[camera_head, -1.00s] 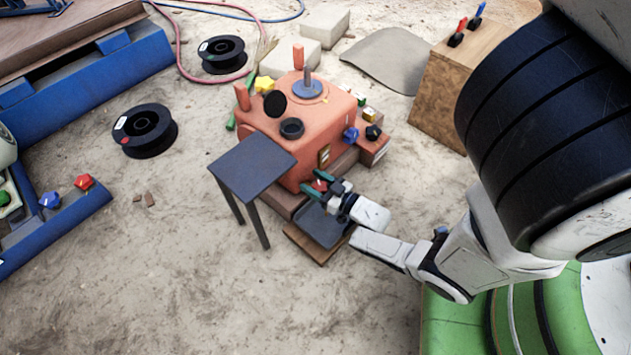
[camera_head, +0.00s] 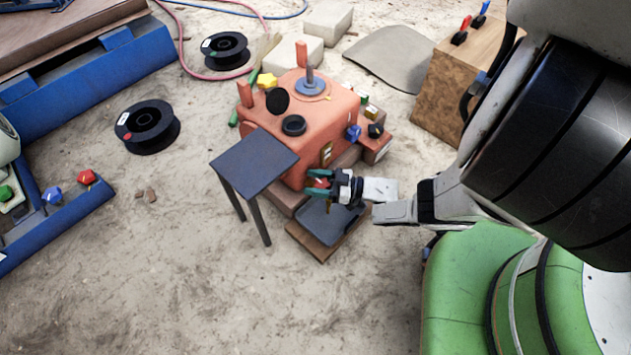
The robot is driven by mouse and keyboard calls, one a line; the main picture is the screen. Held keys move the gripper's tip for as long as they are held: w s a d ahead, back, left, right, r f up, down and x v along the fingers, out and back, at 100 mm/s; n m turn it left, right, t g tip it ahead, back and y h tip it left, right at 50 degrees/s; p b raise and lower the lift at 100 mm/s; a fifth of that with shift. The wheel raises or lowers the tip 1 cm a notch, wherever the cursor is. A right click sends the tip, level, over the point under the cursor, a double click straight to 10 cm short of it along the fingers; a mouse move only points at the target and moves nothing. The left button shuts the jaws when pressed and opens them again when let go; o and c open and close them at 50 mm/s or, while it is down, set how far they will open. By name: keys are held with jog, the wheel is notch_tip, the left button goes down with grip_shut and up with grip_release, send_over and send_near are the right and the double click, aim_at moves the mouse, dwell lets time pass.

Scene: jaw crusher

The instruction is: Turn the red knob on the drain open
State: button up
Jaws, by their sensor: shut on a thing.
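The red knob (camera_head: 318,182) is on the lower front of the orange crusher machine (camera_head: 335,115), just above a dark tray (camera_head: 325,220). It is small in view and partly hidden by my gripper. My gripper (camera_head: 314,184) has green-tipped fingers that reach in from the right, one on either side of the red knob, and they are shut on it. The drain itself cannot be made out clearly behind the fingers.
A dark small table (camera_head: 254,163) stands close to the left of the gripper. Blue (camera_head: 353,132) and black (camera_head: 375,130) knobs sit on the machine's right side. A wooden box with levers (camera_head: 445,95) stands at the right. Open sandy ground lies in front.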

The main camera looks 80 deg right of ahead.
jog(key=shift+s+y, duration=0.1)
jog(key=shift+y, duration=0.2)
dwell(0.4)
jog(key=o, duration=0.7)
